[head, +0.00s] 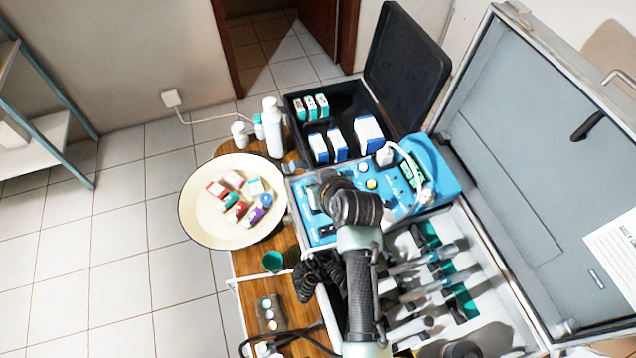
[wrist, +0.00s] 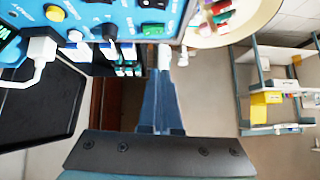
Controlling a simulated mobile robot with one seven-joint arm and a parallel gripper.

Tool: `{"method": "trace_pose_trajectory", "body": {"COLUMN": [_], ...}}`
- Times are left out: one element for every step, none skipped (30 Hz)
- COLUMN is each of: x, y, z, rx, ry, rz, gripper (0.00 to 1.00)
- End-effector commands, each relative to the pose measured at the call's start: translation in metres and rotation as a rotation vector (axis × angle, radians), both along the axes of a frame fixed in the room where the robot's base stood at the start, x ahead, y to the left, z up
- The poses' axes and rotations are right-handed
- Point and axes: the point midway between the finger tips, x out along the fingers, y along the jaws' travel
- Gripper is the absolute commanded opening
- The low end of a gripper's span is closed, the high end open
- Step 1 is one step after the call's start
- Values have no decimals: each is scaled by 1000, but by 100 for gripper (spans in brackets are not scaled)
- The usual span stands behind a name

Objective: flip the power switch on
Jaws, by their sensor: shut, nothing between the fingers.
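The blue control unit (head: 393,182) sits in the open case, with knobs and sockets on its face. In the wrist view its panel (wrist: 123,15) fills the upper left. A similar dark part (head: 327,231) shows at the panel's lower left in the head view. My gripper (wrist: 160,58) is shut and empty, its tips appearing close to this panel edge; contact cannot be told. In the head view my arm hides the fingertips and part of the panel.
A cream basin (head: 192,212) with small boxes stands left of the unit. A black tray (head: 345,103) with boxes and bottles (head: 273,125) are behind. Handpieces (head: 425,262) lie in the case at the right, below its raised lid (head: 540,150). A green cup (head: 273,261) stands in front.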

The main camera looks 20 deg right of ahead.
Motion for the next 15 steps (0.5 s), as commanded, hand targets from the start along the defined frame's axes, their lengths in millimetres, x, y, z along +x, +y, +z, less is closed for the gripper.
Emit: {"method": "trace_pose_trajectory", "body": {"x": [-5,-8,-11,-13,-15,-17,-19,-20,-22,-22,-23,-24,-24,-25,-25], "y": [0,1,1,2,2,2,2,2,2,2,3,3,3,3,3], "z": [4,7,10,12,14,16,18,19,21,22,22,23,23,23,23], "rx": [1,1,1,1,1,1,-1,-1,-1,-1,-1,-1,-1,-1,-1], "ry": [-2,-2,-3,-1,-2,-1,-1,-1,-1,-1,0,1,1,1,1], "rz": [-3,-3,-2,-1,-1,-1,-1,-1,-1,-1,-1,-1,-1,-1,-1], "gripper": [0,0,0,0,0,0,0,0,0,0,0,0,0,0,0]}}
